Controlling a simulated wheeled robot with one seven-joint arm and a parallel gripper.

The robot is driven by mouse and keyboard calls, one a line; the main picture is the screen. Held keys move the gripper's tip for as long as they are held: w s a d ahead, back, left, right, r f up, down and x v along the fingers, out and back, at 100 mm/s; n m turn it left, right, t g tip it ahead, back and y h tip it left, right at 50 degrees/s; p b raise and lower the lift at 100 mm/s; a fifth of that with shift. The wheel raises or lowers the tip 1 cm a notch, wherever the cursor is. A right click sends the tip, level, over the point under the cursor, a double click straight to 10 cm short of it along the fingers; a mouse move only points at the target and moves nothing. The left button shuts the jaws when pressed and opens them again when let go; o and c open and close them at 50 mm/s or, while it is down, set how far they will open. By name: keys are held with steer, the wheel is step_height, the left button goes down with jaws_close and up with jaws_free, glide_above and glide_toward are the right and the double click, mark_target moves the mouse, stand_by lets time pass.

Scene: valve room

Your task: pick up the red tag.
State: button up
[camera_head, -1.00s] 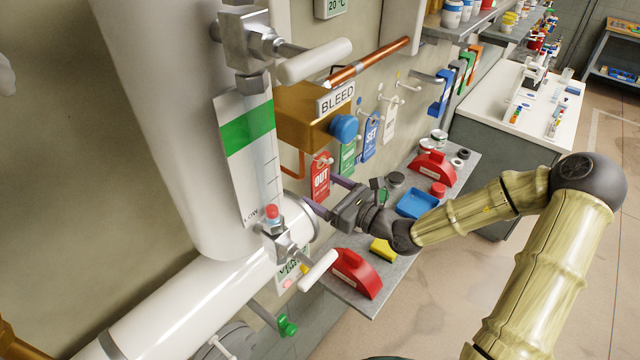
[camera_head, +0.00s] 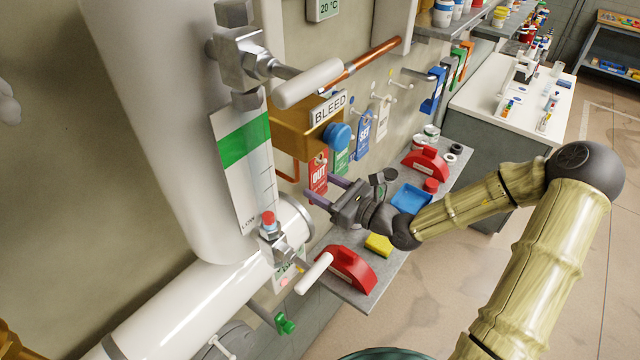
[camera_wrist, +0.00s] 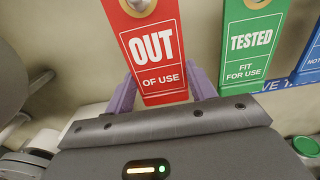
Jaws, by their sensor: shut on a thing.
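The red tag (camera_head: 317,176), marked "OUT OF USE", is in front of the wall below the BLEED sign in the head view. It also fills the upper middle of the wrist view (camera_wrist: 155,71), upright, with a metal piece showing at its hole. My gripper (camera_head: 316,187) reaches it from the right. In the wrist view my gripper (camera_wrist: 162,92) has its purple fingers on either side of the tag's lower part, shut on it. The top of the tag is cut off in the wrist view, so I cannot tell there whether it is on its hook.
A green "TESTED" tag (camera_wrist: 249,45) hangs close on the right, then a blue tag (camera_head: 363,136). The brown block with a blue knob (camera_head: 337,137) is just above. Below is a grey shelf (camera_head: 350,292) with red holders, a blue tray (camera_head: 410,199) and a yellow block (camera_head: 379,245).

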steer(key=p+v, duration=0.3)
steer(key=v, duration=1.4)
steer(key=shift+p, duration=0.35)
steer(key=shift+f, duration=0.1)
